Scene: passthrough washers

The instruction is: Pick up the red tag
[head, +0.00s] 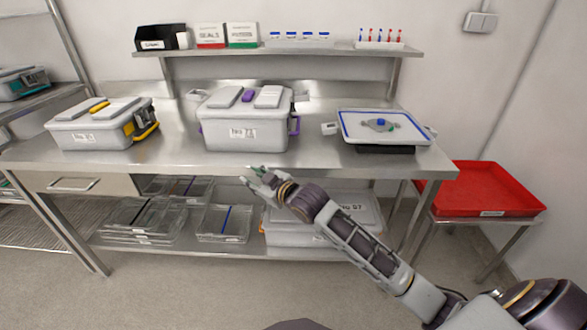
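A white rack (379,46) stands at the right end of the upper shelf. Several small upright tags in red and blue stand in it, and a red tag (387,35) is among them. My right gripper (247,174) is in front of the table's front edge, below the middle grey case, well below and left of the rack. A small green bit shows at its fingers. It is too small to tell whether the fingers hold it or how far apart they are. My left gripper is not in view.
Grey cases (102,128) and (247,125) and a blue-rimmed tray (350,128) stand on the steel table (190,157). A black bin, label boxes (211,36) and a blue-topped rack (300,42) share the shelf (345,50). A red tray (485,190) is at right.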

